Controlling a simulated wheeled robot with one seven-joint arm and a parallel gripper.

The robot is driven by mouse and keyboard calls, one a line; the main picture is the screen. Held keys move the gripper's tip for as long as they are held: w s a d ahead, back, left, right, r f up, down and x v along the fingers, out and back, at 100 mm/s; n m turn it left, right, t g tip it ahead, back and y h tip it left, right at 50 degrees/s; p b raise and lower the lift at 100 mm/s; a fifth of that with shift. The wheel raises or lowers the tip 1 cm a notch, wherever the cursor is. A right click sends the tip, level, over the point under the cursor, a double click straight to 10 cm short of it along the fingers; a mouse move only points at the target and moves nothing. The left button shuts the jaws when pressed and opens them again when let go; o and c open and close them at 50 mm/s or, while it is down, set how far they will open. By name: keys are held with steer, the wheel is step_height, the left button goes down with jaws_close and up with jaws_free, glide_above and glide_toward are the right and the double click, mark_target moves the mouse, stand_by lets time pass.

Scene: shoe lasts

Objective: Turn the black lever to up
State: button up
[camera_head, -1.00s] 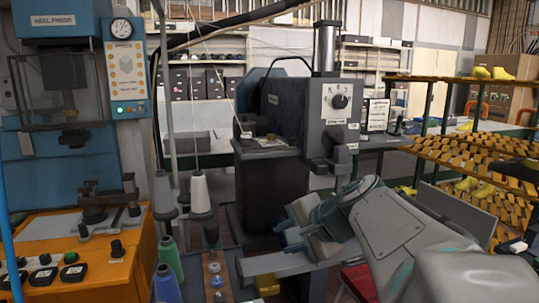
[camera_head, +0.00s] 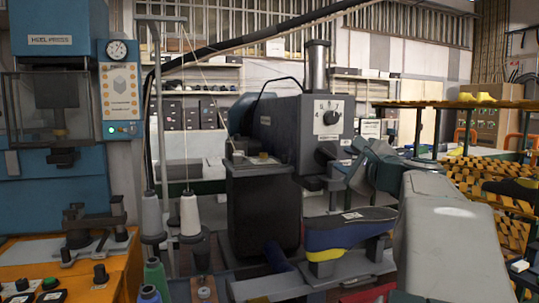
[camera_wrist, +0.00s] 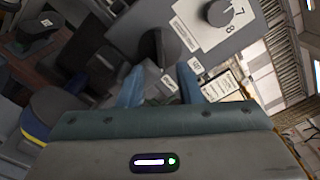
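The grey machine (camera_head: 275,130) stands in the middle of the head view. Its face has a numbered dial with a black round knob (camera_head: 331,118), which also shows at the top of the wrist view (camera_wrist: 220,12). Below the dial, a dark rounded piece (camera_wrist: 158,48) that looks like the black lever sticks out beside small white labels. Its exact pose is hard to tell. My gripper (camera_wrist: 160,88) is open, its two blue fingers apart and nothing visibly held between them. The fingertips are just below the dark piece in the picture; contact cannot be told. In the head view, my arm partly hides this area.
A blue, yellow and dark shoe last (camera_head: 345,235) rests on the machine's lower support, left of my arm. Thread cones (camera_head: 190,215) stand at the left of the machine. Racks of lasts (camera_head: 480,150) stand at right.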

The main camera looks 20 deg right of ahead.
mark_target(329, 154)
steer(key=w, duration=0.6)
steer(key=shift+w+d+p, duration=0.2)
steer(key=shift+w+p, duration=0.1)
steer(key=shift+w, duration=0.1)
